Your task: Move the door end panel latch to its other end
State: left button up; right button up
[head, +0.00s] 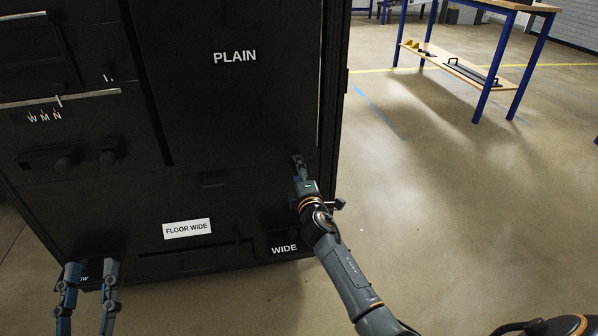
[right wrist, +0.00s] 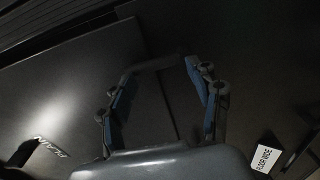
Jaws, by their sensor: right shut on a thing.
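My right gripper (head: 299,160) is at the lower right of the dark panel marked PLAIN (head: 235,100), close to its face. In the right wrist view, its blue-padded fingers (right wrist: 158,66) are spread around a dark bar-like piece (right wrist: 152,64) that spans between the fingertips. I cannot tell for sure whether this piece is the latch, nor at which end it sits. My left gripper (head: 90,268) is open and empty at the bottom left, in front of the rack's lower edge.
The black rack (head: 130,215) has a FLOOR WIDE label (head: 187,229), a WIDE label (head: 285,249), dark knobs (head: 65,163) and a W M N scale (head: 45,116). A workbench with blue legs (head: 490,75) stands at the back right. The floor (head: 450,200) right of the rack is clear.

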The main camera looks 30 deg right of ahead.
jog(key=o, duration=1.3)
jog(key=shift+w+d+r, duration=0.15)
jog(key=shift+d+r, duration=0.05)
jog(key=shift+r, duration=0.2)
jog(key=shift+w+d+r, duration=0.1)
jog(key=shift+d+r, duration=0.05)
jog(key=shift+r, duration=0.25)
jog(key=o, duration=0.6)
jog(key=shift+w+a+f, duration=0.1)
jog(key=shift+w+f, duration=0.35)
jog(key=shift+f, duration=0.05)
pick_arm(q)
jog(key=shift+w+d+f, duration=0.1)
jog(key=shift+w+f, duration=0.05)
jog(key=shift+w, duration=0.25)
pick_arm(e)
jog(key=shift+s, duration=0.1)
jog(key=shift+s, duration=0.1)
pick_arm(q)
jog(key=shift+s, duration=0.15)
pick_arm(e)
jog(key=v, duration=1.2)
jog(key=shift+a, duration=0.1)
